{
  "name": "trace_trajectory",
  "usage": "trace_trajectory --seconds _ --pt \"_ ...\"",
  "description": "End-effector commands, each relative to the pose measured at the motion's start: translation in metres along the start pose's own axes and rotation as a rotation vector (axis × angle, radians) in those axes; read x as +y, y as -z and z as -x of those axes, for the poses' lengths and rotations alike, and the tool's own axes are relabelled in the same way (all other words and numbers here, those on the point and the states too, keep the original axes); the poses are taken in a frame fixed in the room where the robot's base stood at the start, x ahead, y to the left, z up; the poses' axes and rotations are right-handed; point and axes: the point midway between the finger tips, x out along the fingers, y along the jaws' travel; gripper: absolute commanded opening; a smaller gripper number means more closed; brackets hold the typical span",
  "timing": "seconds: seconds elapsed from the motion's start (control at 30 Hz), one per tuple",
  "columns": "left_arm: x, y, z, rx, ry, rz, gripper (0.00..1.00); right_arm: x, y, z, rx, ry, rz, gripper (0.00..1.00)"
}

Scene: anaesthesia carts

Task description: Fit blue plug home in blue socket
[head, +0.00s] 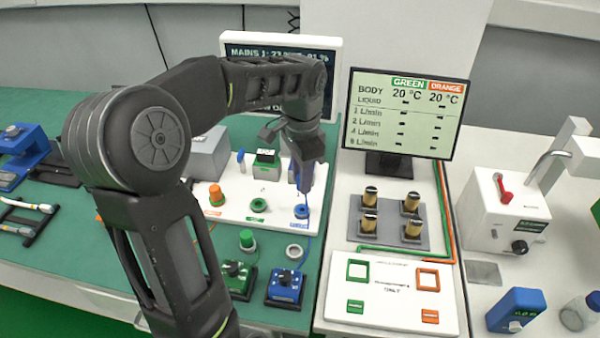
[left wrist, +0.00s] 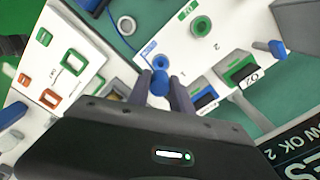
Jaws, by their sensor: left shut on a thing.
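My left gripper (head: 303,188) points down over the white panel (head: 245,205), just above the blue socket (head: 301,212) at its right end. In the left wrist view the gripper (left wrist: 161,92) is shut on the blue plug (left wrist: 159,83), which sits between the two fingers. The blue ring of the socket (left wrist: 160,62) shows just beyond the plug. In the head view the fingers largely hide the plug. I cannot tell whether its tip touches or enters the socket. My right gripper is in neither view.
A green socket (head: 259,205) and an orange plug (head: 216,194) are on the same panel, left of the blue socket. A grey ring (head: 294,252), a green box (head: 238,279) and a blue box (head: 285,287) stand in front. Brass-coloured cylinders (head: 369,222) stand to the right.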

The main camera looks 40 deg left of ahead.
Motion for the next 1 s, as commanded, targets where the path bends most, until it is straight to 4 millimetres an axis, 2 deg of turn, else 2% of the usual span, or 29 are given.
trace_trajectory --seconds 0.27,0.8,1.0 --pt "0.0 0.0 0.001 0.0 0.0 -0.001 0.0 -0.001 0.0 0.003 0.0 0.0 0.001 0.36" --pt "0.0 0.0 -0.044 0.0 -0.001 -0.001 0.0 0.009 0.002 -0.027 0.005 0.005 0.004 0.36" --pt "0.0 0.0 -0.056 -0.001 -0.001 -0.001 0.0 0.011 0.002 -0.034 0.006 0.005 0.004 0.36"
